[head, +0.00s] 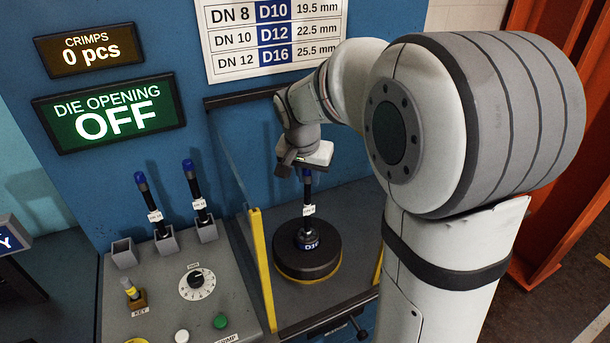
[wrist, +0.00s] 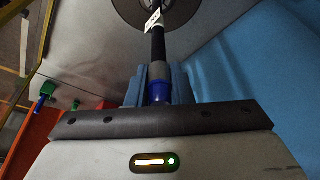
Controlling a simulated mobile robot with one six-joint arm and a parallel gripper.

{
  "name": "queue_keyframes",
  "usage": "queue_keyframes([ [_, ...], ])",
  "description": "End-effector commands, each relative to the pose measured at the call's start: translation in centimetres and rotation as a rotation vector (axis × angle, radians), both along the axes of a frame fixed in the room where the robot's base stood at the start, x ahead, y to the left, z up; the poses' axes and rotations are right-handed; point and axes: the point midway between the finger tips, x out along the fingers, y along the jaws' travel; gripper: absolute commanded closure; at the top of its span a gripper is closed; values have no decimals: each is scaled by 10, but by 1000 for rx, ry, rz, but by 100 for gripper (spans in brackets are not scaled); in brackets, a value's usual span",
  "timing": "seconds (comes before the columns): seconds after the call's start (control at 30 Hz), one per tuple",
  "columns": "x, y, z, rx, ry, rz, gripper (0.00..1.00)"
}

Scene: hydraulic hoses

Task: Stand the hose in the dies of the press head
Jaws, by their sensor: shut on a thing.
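The hose (head: 308,193) is black with a blue upper end and a white tag, and hangs about upright. My gripper (head: 306,167) is shut on its blue upper end; the wrist view shows the fingers (wrist: 157,88) on either side of the blue end, with the hose (wrist: 158,48) running away from them. The round black press head (head: 300,262) has a yellow band and a die label at its middle. The hose's lower end is at the middle of the press head; I cannot tell how deep it sits. The press head (wrist: 185,14) is partly cut off in the wrist view.
Two similar hoses (head: 152,208) (head: 197,200) stand in square holders on the grey control panel (head: 150,318); a third holder (head: 123,252) is empty. A clear guard with a yellow edge (head: 262,268) stands left of the press head. The sign (head: 108,112) reads DIE OPENING OFF.

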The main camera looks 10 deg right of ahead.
Motion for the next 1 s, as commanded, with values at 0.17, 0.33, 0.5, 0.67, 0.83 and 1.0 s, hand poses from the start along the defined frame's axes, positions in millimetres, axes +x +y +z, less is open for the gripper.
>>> queue_keyframes([
  [0.17, 0, 0, -4, 0, -2, -1, 100],
  [0.33, 0, 0, -4, 0, 0, -1, 72],
  [0.5, 0, 0, -4, 0, 0, -1, 58],
  [0.67, 0, -1, -4, 0, 0, -1, 58],
  [0.83, 0, -1, 1, 0, 0, -1, 58],
  [1.0, -1, 1, 18, 0, -5, -1, 58],
])
